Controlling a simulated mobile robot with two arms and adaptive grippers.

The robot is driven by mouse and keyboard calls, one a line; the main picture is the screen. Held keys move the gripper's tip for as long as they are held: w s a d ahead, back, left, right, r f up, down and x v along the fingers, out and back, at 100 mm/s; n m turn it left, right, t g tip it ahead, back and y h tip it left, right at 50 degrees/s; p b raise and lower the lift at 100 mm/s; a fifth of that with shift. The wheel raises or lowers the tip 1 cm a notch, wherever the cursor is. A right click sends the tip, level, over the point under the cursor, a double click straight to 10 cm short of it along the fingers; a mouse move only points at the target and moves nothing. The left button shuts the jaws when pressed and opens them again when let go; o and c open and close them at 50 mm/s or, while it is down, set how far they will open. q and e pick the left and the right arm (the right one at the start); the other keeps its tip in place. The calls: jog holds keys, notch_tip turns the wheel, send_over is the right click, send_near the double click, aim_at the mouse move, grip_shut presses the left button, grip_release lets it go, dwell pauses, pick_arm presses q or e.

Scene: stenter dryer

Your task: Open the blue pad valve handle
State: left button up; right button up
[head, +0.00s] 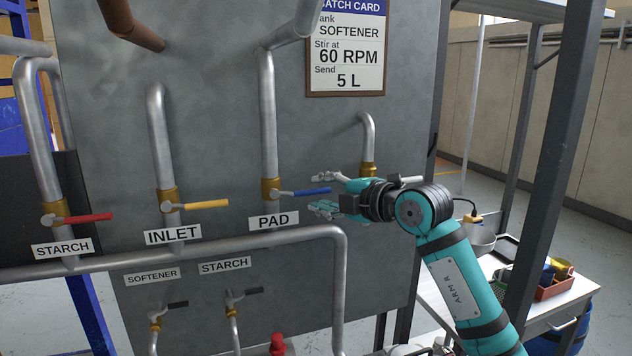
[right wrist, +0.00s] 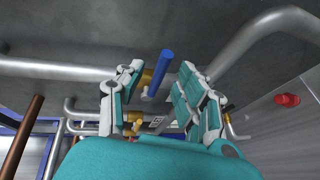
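The blue PAD valve handle (head: 312,191) sticks out horizontally to the right from a brass valve (head: 270,190) on a vertical grey pipe, above the PAD label (head: 273,221). My right gripper (head: 326,191) comes from the right, its fingers spread above and below the level of the handle's free end. In the right wrist view the blue handle (right wrist: 158,76) shows between the two open fingers, with visible gaps on both sides. I see no finger closed on it. My left gripper is in neither view.
A yellow INLET handle (head: 207,204) and a red STARCH handle (head: 88,218) are to the left. A horizontal pipe (head: 200,248) runs below. A batch card (head: 347,50) hangs above. A dark rack post (head: 545,160) and a cart (head: 535,290) stand at right.

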jog(key=shift+x, duration=1.25)
grip_shut()
